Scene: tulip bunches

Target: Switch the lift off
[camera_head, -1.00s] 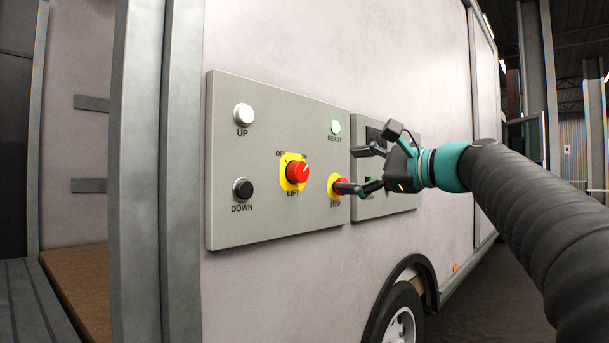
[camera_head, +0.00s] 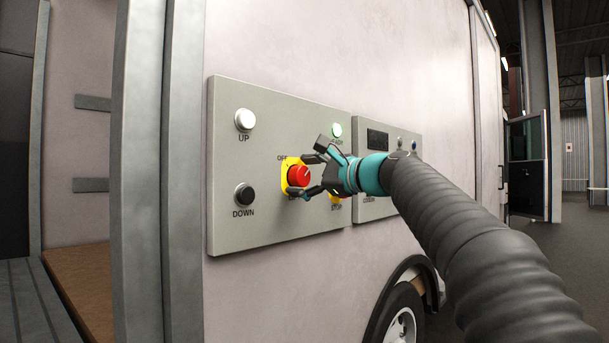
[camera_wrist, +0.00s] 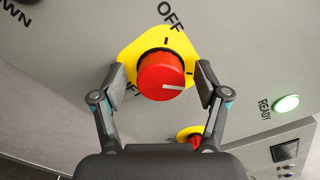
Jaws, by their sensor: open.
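The red lift knob (camera_head: 298,176) sits on a yellow plate on the grey control panel (camera_head: 265,225). In the wrist view the red knob (camera_wrist: 161,76) lies between the open fingers of my gripper (camera_wrist: 161,88), one on each side, with slight gaps. Its white mark points right in that view, away from the OFF label. In the head view my gripper (camera_head: 308,176) is open at the knob's right side and hides part of the labels. Whether the fingertips touch the yellow plate (camera_wrist: 130,55) I cannot tell.
A white UP button (camera_head: 245,119) and a black DOWN button (camera_head: 244,194) are left of the knob. The lit green READY lamp (camera_wrist: 286,104) is on the right. The red stop button (camera_wrist: 192,138) is close to my gripper. A second panel (camera_head: 375,208) adjoins.

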